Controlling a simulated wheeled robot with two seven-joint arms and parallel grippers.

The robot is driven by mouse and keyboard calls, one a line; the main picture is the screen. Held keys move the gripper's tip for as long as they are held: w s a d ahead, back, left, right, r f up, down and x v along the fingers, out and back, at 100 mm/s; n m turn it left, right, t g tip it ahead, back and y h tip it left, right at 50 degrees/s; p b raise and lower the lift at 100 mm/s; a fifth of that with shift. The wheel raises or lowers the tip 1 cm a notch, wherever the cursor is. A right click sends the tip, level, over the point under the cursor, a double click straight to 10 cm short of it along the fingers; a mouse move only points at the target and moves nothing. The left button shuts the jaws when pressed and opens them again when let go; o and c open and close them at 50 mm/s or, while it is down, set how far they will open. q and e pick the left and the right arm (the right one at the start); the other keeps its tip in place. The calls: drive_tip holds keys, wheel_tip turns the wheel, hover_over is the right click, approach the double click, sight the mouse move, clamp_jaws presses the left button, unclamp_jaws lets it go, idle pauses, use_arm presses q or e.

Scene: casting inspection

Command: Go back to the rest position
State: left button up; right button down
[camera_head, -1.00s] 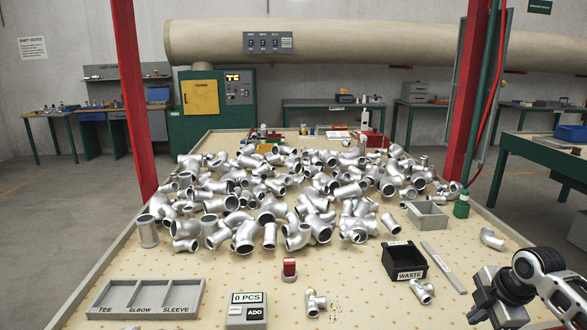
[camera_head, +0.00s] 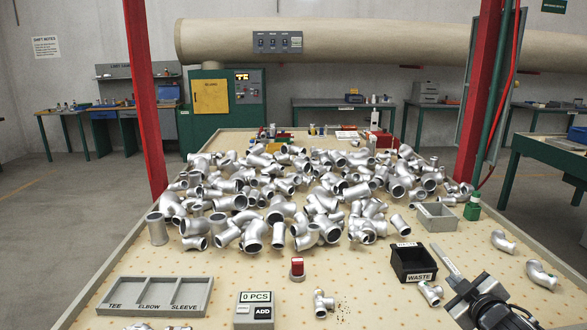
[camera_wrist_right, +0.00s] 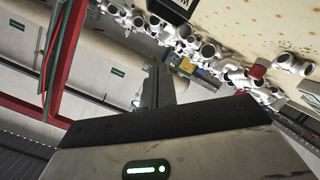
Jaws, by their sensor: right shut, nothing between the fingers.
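My right gripper (camera_head: 462,298) is low at the right front of the table in the head view. Its fingers are shut with nothing between them. It is just in front of the black waste bin (camera_head: 412,280) and a small silver fitting (camera_head: 431,292). In the right wrist view its dark fingers (camera_wrist_right: 155,90) show tilted against the room, apart from the fittings. My left gripper is not in view.
A large heap of silver pipe fittings (camera_head: 300,195) covers the table's middle. A sorting tray (camera_head: 155,309), a counter box (camera_head: 254,310) and a red button (camera_head: 297,268) stand in front. Two elbows (camera_head: 541,275) lie right. Red posts (camera_head: 146,100) flank the table.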

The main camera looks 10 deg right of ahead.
drive_tip(key=s+a+f+m+g+y, duration=0.1)
drive_tip(key=s+a+f+y, duration=0.1)
drive_tip(key=s+a+f, duration=0.5)
drive_tip(key=s+a+f+g+y, duration=0.1)
drive_tip(key=s+a+f+g, duration=0.1)
drive_tip(key=s+a+f, duration=0.6)
drive_tip(key=s+a+f+m+g+y, duration=0.1)
drive_tip(key=s+a+f+m+y, duration=0.1)
drive_tip(key=s+a, duration=0.7)
drive_tip(key=a, duration=0.5)
drive_tip(key=shift+s+a+f+m+g, duration=0.2)
drive_tip(key=shift+a+m+g, duration=0.1)
drive_tip(key=shift+m, duration=0.1)
